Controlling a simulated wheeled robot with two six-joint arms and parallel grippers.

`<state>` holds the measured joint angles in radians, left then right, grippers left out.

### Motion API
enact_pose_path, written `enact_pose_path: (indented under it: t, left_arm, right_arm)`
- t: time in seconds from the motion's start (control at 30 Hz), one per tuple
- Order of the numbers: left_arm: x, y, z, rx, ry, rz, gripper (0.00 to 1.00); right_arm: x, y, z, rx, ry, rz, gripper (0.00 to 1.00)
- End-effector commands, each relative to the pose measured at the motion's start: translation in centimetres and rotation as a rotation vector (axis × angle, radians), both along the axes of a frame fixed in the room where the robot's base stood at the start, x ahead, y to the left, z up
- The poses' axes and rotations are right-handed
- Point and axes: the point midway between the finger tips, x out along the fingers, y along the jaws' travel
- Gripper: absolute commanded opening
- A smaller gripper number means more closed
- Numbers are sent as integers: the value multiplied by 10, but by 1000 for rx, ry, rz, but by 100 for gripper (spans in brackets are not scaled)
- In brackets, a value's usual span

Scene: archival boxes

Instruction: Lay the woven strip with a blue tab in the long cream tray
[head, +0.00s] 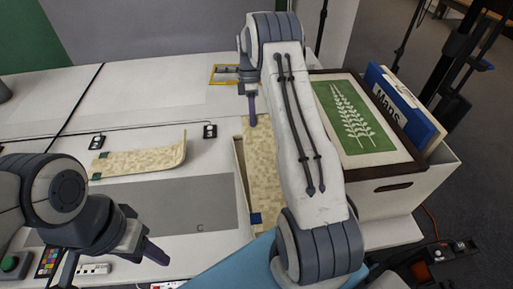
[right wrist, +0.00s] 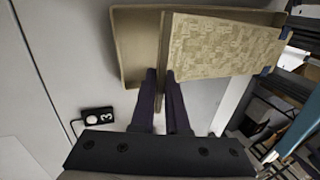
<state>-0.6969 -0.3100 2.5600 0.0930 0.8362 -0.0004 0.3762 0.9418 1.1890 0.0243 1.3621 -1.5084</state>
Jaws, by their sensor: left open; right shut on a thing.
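The woven strip (head: 264,170) is pale and patterned, with a blue tab (head: 255,218) at its near end. My right gripper (head: 251,118) is shut on the strip's far end; in the right wrist view its fingers (right wrist: 164,85) pinch the strip's edge (right wrist: 225,45). The long cream tray (head: 240,180) lies under the strip, its left wall showing in the head view. In the right wrist view the tray (right wrist: 135,45) shows beside and behind the strip, which looks slightly askew over it. I cannot tell whether the strip touches the tray floor. My left gripper (head: 112,262) is open and empty at lower left.
Another woven strip (head: 140,160) with green tabs lies left on the white table. A grey mat (head: 180,205) marked C lies in front of it. A white box (head: 400,190) holding a green leaf-print board (head: 352,118) and a blue Maps folder (head: 400,100) stands right. My right arm hides part of the tray.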

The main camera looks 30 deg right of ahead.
Motion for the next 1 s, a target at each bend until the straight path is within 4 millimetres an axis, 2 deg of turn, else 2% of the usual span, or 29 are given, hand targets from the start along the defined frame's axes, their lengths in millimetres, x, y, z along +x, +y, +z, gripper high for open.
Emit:
enact_pose_path:
  t: [0.1, 0.27, 0.47, 0.67, 0.7, 0.77, 1.0]
  left_arm:
    - [0, 0, 2, 0, 0, 0, 50]
    - [0, 0, 3, 0, 0, 0, 50]
    - [0, 0, 6, 0, 0, 0, 50]
    - [0, 0, 5, 0, 0, 0, 50]
    - [0, 0, 5, 0, 0, 0, 50]
    - [0, 0, 5, 0, 0, 0, 50]
    - [0, 0, 5, 0, 0, 0, 50]
  right_arm:
    - [0, 1, -16, 1, 2, -1, 0]
    - [0, 1, -28, 1, 1, -1, 0]
    - [0, 1, -55, 1, 1, -1, 0]
    - [1, 1, -59, -1, -3, -2, 0]
    - [1, 1, -60, -1, -4, -3, 18]
    - [1, 1, -60, -1, -4, -3, 41]
    - [1, 1, -59, -1, -3, -2, 43]
